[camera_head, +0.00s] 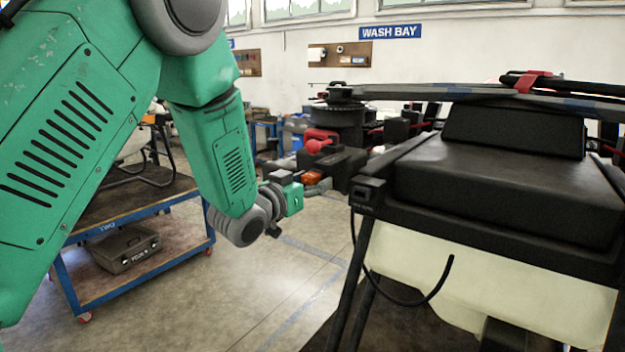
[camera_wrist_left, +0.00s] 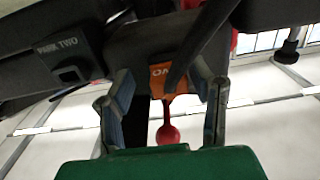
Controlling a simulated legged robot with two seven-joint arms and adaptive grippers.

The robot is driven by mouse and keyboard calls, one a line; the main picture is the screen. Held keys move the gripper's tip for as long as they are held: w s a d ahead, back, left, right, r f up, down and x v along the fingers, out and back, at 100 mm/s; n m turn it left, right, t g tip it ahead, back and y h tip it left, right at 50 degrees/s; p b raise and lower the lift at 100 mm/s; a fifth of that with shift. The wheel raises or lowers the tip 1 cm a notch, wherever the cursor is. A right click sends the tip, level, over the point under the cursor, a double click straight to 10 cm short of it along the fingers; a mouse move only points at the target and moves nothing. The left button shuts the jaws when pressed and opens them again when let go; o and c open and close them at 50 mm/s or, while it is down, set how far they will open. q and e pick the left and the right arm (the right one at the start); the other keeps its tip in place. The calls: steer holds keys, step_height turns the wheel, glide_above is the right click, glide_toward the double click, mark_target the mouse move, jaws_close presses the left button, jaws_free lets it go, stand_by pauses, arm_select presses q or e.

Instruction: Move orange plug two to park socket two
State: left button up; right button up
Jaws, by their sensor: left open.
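The orange plug two (camera_wrist_left: 178,82), with upside-down white lettering, sits between the fingers of my left gripper (camera_wrist_left: 168,92) in the left wrist view. The fingers are open, with a gap visible on the plug's left side. A dark cable runs up from the plug. In the head view the orange plug (camera_head: 312,177) is small, just beyond my left gripper (camera_head: 297,188). My right gripper is out of view.
A red knob (camera_wrist_left: 168,132) hangs near the plug in the wrist view. A drone with a dark top and pale tank (camera_head: 490,275) fills the right of the head view. A blue-framed cart (camera_head: 140,210) stands left. Open floor lies between them.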

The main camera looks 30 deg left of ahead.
mark_target(308, 182)
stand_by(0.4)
arm_select(q)
steer(key=shift+a, duration=0.15)
steer(key=shift+c, duration=0.8)
steer(key=shift+a, duration=0.2)
jaws_close()
steer(key=shift+s+d, duration=0.1)
steer(key=shift+s+f, duration=0.1)
steer(key=shift+s, duration=1)
steer(key=shift+s+a, duration=0.2)
steer(key=shift+s, duration=1.6)
